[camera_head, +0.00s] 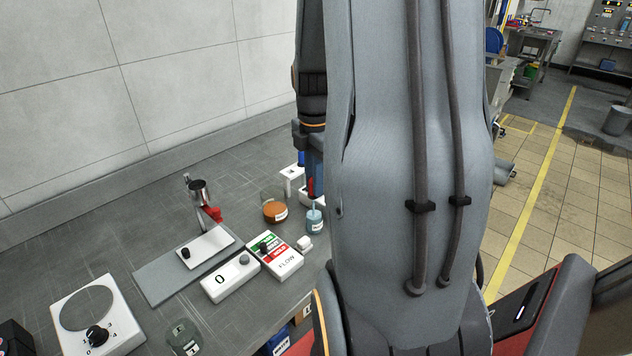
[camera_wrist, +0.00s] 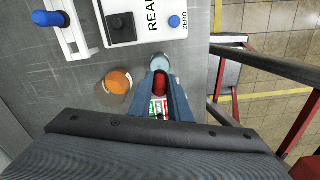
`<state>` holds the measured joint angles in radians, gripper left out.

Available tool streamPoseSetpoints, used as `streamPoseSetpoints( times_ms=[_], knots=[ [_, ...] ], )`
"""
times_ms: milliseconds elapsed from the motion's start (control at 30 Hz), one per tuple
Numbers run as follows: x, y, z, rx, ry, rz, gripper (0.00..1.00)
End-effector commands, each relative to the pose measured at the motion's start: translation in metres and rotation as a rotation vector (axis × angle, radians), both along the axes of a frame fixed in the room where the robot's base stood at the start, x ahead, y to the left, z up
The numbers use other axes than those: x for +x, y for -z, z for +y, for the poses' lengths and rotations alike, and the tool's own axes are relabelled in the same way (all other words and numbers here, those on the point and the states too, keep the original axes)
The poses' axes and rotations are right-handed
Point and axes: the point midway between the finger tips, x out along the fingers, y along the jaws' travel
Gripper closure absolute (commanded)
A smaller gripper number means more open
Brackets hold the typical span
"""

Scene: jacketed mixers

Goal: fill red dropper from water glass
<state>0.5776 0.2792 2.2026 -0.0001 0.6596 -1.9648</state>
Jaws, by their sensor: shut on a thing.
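My gripper (camera_head: 311,172) is shut on the red dropper (camera_head: 311,187), and its blue fingers hold the red bulb, which also shows in the wrist view (camera_wrist: 160,84). The dropper hangs upright, bulb up. The water glass (camera_head: 314,222), small with pale blue contents and a white label, stands directly below it in the head view. In the wrist view the glass (camera_wrist: 160,63) shows just beyond the fingertips. A narrow pale part shows between bulb and glass. I cannot tell whether the tip is in the water.
A beaker of orange liquid (camera_head: 274,209) stands close left of the glass. A white rack (camera_wrist: 68,38) holds a blue dropper (camera_wrist: 50,18). Boxes, a stand and a dial unit (camera_head: 98,316) occupy the bench's left.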

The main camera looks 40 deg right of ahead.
Motion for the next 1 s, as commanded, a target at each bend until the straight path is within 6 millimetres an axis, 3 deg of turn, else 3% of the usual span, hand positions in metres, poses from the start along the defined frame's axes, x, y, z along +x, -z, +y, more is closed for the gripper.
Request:
streamPoseSetpoints(
  times_ms=[800,1000],
  knots=[
    [0.000,-0.054,0.000,0.000,0.000,-0.001,1.00],
    [0.000,-0.059,0.000,0.000,0.000,0.000,1.00]
  ],
)
